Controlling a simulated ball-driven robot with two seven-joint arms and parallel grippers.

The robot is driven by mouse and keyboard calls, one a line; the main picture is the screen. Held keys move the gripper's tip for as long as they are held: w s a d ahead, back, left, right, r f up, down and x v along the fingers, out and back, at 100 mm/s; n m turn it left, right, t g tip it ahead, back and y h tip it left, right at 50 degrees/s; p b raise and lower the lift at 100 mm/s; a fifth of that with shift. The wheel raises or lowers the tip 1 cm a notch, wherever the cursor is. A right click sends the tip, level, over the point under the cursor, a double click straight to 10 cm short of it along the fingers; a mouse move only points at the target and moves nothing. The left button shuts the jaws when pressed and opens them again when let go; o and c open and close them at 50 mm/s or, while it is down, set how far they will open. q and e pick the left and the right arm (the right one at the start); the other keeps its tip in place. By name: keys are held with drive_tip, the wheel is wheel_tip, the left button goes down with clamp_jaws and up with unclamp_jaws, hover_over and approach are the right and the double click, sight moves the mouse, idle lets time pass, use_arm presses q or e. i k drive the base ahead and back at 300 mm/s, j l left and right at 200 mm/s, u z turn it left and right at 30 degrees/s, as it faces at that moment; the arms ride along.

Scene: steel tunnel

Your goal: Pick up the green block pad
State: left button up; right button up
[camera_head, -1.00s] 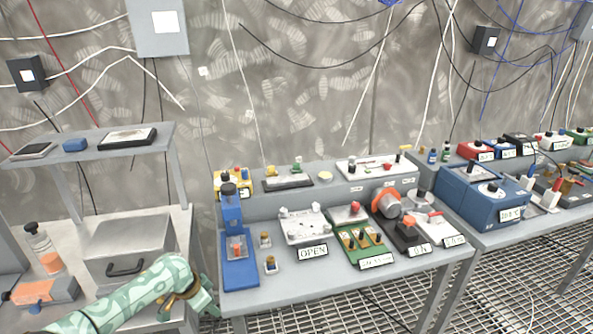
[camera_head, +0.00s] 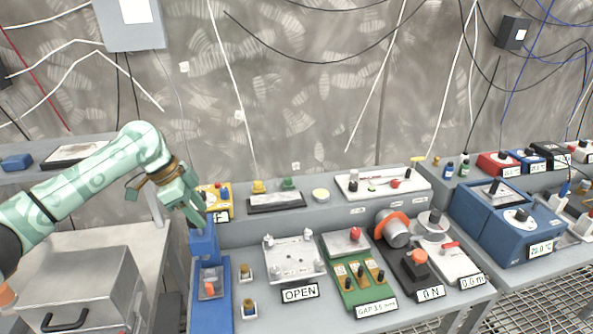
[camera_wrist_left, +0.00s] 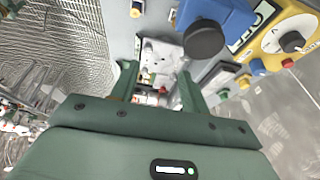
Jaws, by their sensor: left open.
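A small green block (camera_head: 289,183) sits beside a yellow knob-like block on a dark flat base (camera_head: 275,203), on the raised back shelf of the middle bench. It also shows small in the left wrist view (camera_wrist_left: 224,93), to the right of my fingers. A larger green board (camera_head: 352,292) with a "GAP" label lies on the bench front. My left gripper (camera_head: 193,212) is open and empty, above and beside the blue press (camera_head: 204,245), left of the small green block. Its two fingers stand apart in the wrist view (camera_wrist_left: 157,92). My right gripper is not in view.
The blue press stands close to my left gripper. A yellow box (camera_head: 216,203) is just right of it. A white plate device (camera_head: 292,257) marked OPEN, an orange-ringed cylinder (camera_head: 397,232) and blue boxes (camera_head: 505,225) crowd the benches. Cables hang along the wall.

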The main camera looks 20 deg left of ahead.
sight(288, 184)
drive_tip(key=i, duration=1.25)
